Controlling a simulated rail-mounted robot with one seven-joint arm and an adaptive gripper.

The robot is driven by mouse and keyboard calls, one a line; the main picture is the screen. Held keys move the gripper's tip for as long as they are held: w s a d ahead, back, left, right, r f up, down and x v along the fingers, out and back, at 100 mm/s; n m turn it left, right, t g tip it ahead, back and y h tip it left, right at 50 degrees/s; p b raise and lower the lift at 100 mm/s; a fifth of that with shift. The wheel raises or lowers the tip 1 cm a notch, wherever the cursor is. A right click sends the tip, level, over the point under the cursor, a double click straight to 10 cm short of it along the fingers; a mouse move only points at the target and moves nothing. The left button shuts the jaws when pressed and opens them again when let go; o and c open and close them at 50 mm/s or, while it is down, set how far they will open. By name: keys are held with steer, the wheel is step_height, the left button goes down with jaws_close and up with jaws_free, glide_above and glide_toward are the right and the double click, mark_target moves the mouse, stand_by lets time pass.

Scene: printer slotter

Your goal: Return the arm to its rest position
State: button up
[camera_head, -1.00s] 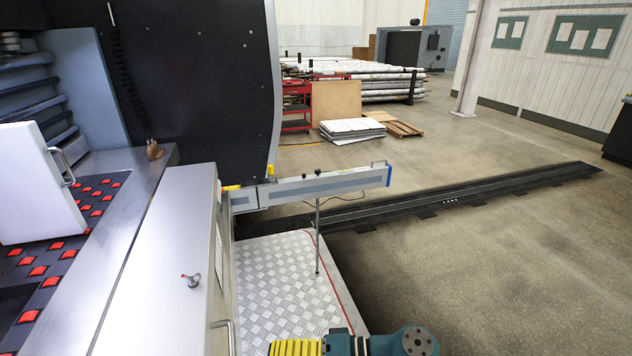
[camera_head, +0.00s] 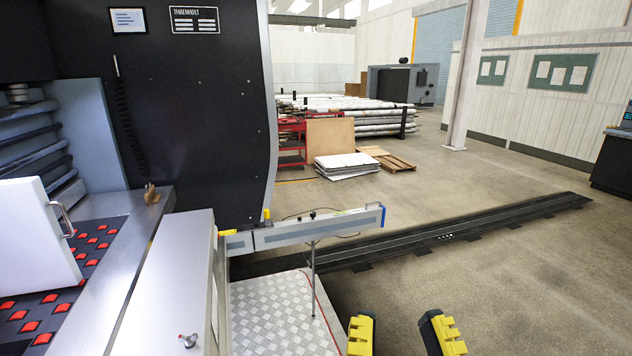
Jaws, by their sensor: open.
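My gripper (camera_head: 398,322) shows at the bottom edge, right of centre. Its two black fingers with yellow ribbed pads are spread wide, with only floor visible between them. It is open and empty, and touches nothing that I can see. The rest of my arm is below the picture. The gripper is to the right of the checker-plate step (camera_head: 275,307) and in front of the grey rail arm (camera_head: 315,228) on its thin post.
A machine with a dark panel (camera_head: 165,110) fills the left. A white block with a handle (camera_head: 35,237) stands on its red-dotted bed (camera_head: 98,243). A steel cover (camera_head: 165,290) lies beside it. A dark floor track (camera_head: 460,227) crosses behind.

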step_height(320, 180, up, 37)
steer(key=p, duration=3.4)
steer(key=shift+w+p, duration=0.3)
steer(key=shift+a, duration=0.1)
